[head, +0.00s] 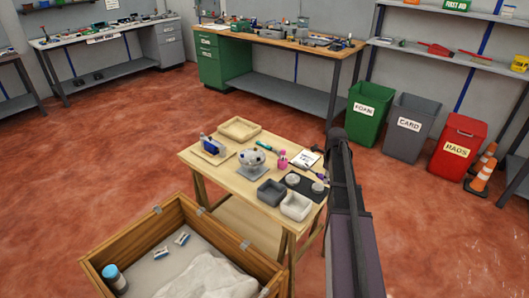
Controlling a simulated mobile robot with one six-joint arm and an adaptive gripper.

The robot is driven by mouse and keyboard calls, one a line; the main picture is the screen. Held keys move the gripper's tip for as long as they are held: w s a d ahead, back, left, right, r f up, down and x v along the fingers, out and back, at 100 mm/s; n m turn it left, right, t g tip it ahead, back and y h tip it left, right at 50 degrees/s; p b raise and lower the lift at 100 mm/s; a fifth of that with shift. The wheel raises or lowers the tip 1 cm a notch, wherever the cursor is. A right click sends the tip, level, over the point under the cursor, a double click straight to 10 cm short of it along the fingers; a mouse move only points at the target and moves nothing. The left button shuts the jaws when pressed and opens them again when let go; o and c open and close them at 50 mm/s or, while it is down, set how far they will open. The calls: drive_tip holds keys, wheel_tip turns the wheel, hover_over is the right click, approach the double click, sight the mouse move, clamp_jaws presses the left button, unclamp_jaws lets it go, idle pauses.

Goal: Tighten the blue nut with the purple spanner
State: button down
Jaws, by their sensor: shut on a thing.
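My gripper (328,163) is over the right side of the small wooden table, mostly hidden by my own dark arm. A small purple piece, which looks like the purple spanner (321,177), shows at the arm's left edge; my gripper appears shut on it. The jaws themselves are too small to make out. A white rounded dispenser body (251,157) with dark spots sits on a grey plate (250,171) mid-table, left of my gripper and apart from it. I cannot pick out the blue nut at this size.
The small table (222,182) also bears a wooden tray (239,129), a blue block (209,145), a pink bottle (283,159), a dark bin (271,192), a pale bin (296,206) and a black mat (303,184). A wooden crate (187,208) stands in front. Open floor lies left.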

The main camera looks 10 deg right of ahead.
drive_tip(key=shift+d, duration=0.15)
drive_tip(key=shift+w, duration=0.15)
drive_tip(key=w+a+r+n+p, duration=0.1)
drive_tip(key=w+a, duration=1.8)
drive_tip(key=a, duration=0.3)
drive_tip(key=shift+w+n, duration=0.4)
drive_tip(key=shift+f+b, duration=0.35)
drive_tip(key=shift+f+b, duration=0.85)
drive_tip(key=shift+f, duration=0.05)
drive_tip(key=shift+f+b, duration=1.25)
drive_tip(key=shift+b, duration=0.05)
drive_tip(key=shift+s+a, duration=0.15)
drive_tip(key=shift+s, duration=0.05)
idle(0.5)
